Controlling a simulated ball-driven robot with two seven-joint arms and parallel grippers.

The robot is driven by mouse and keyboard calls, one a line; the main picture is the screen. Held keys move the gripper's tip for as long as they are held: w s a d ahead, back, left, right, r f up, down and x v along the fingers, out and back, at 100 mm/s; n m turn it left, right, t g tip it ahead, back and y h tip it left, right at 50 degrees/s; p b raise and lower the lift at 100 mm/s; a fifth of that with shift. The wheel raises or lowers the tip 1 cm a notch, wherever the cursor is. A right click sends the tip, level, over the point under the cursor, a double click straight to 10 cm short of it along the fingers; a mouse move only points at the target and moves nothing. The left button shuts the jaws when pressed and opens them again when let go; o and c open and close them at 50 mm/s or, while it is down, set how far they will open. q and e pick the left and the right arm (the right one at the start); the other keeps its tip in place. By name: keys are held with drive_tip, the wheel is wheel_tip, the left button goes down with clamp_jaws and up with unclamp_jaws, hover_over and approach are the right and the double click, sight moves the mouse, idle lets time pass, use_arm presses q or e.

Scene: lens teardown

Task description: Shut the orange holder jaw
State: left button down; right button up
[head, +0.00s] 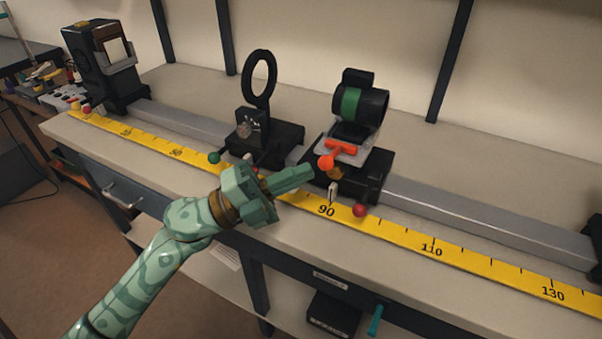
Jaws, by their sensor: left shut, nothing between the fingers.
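The orange holder jaw (343,149) sits on a grey plate at the front of a black carriage (368,186). An orange knob stands at its left end. A black cylinder with a green band (349,103) is mounted just behind and above the jaw. I cannot tell from this view how far the jaw is open. My left gripper (309,172) is shut and empty. Its fingertips are just left of and slightly below the orange knob, seemingly apart from it. My right gripper is not in view.
A black ring holder (259,80) stands on the rail left of the carriage. A yellow ruler strip (393,233) runs along the bench front. A red knob (360,210) and a green knob (214,157) stick out. The grey rail (470,216) is clear to the right.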

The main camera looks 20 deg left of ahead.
use_arm(q)
drive_tip(key=shift+w+d+r, duration=0.15)
drive_tip(key=shift+w+d, duration=0.1)
drive_tip(key=shift+d, duration=0.05)
